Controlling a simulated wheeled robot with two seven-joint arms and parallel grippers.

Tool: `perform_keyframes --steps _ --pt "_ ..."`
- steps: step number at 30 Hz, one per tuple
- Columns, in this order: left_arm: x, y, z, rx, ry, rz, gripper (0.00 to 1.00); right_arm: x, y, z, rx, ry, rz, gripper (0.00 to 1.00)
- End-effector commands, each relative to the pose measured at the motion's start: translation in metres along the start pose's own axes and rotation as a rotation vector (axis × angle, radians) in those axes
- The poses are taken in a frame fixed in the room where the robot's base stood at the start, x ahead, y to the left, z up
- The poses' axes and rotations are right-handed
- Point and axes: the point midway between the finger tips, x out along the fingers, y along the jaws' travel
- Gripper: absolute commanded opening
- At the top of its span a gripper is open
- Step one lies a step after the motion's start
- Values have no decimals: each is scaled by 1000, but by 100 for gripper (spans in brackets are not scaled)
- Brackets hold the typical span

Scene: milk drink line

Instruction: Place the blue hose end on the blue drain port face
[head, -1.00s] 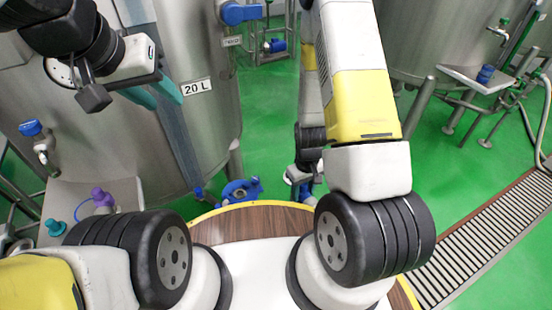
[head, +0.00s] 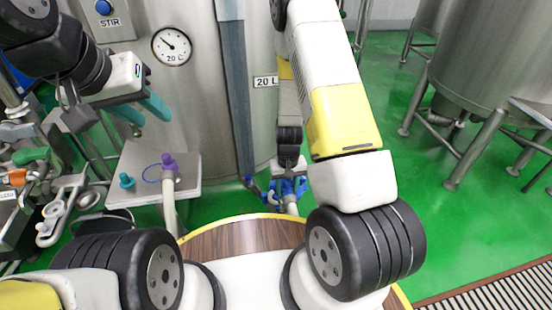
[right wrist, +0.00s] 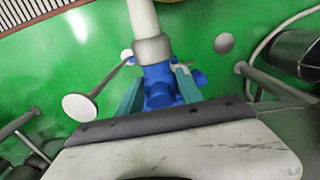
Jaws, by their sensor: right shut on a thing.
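My right gripper (head: 290,186) is low in front of the tank's base in the head view. In the right wrist view its two teal fingers (right wrist: 158,90) are shut on the blue hose end (right wrist: 157,78). A pale hose (right wrist: 143,18) with a grey collar runs away from it. In the head view, blue parts (head: 300,184) crowd around this gripper. The drain port face cannot be told apart from the hose end there, and contact cannot be judged. My left gripper (head: 142,110) is open and empty, raised at the left before the tank.
A metal stand (head: 190,190) at the left carries a purple hose end (head: 168,161) and a teal fitting (head: 126,181). The tank (head: 200,90) has a "20 L" label and a gauge. Green floor lies open at the right, with a drain grate (head: 500,290).

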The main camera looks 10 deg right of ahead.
Motion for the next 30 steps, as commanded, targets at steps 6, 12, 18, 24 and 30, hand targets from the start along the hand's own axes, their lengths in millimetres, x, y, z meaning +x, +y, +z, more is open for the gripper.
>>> perform_keyframes --steps 6,12,18,24,30 --pt "0 0 0 0 0 0 36 6 13 -56 -1 2 1 0" --pt "0 0 0 0 0 0 36 8 19 -81 -2 0 0 0" --pt "0 0 0 0 1 0 36 12 22 -93 -1 -2 0 0" --pt "0 0 0 0 1 0 36 42 22 -92 -1 -2 0 0" --pt "0 0 0 0 1 0 36 44 22 -92 -1 0 0 0"
